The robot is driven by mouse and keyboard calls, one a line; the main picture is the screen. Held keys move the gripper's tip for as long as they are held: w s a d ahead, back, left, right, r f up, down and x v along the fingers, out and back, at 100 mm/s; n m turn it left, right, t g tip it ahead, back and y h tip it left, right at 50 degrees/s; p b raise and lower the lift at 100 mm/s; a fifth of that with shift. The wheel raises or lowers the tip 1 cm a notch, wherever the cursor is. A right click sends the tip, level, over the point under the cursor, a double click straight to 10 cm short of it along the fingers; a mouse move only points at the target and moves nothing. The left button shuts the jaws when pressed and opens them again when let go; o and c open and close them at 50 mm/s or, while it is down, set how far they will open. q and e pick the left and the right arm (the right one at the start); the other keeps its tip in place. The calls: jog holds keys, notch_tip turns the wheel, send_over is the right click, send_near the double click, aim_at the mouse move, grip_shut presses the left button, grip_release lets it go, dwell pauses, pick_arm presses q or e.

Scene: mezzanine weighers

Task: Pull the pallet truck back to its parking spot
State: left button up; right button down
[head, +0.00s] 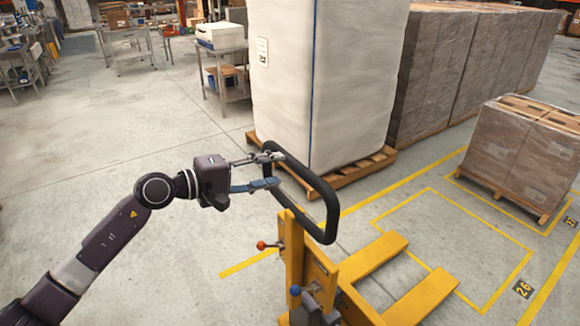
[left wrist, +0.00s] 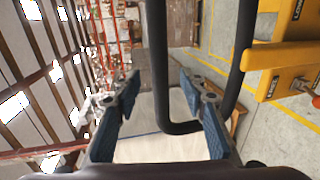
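The yellow pallet truck (head: 340,285) stands at the bottom centre of the head view, its forks pointing right. Its black loop handle (head: 318,190) rises toward my left gripper (head: 270,170). The left gripper is open, with its fingers at the handle's upper left side. In the left wrist view, a dark bar of the handle (left wrist: 158,60) passes between the two blue-padded fingers (left wrist: 160,95), with gaps visible on both sides. Contact cannot be told. Yellow floor lines outline a bay (head: 455,235) marked 26 by the forks. My right gripper is not in view.
A tall wrapped load (head: 325,80) on a wooden pallet stands close behind the handle. Wrapped stacks (head: 430,75) line the back right, and a low wrapped pallet load (head: 525,155) stands at right. Open concrete floor (head: 90,150) lies to the left.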

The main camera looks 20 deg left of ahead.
aim_at(291, 165)
pick_arm(q)
jog(key=shift+w+d+r, duration=0.1)
jog(key=shift+w+d, duration=0.1)
jog(key=shift+w, duration=0.1)
jog(key=p+x, duration=0.3)
jog(key=x, duration=0.2)
jog(key=shift+w+d, duration=0.25)
jog(key=shift+w, duration=0.05)
jog(key=shift+w+d+f+p, duration=0.3)
jog(key=shift+w+f, duration=0.05)
jog(key=shift+c, duration=0.7)
grip_shut()
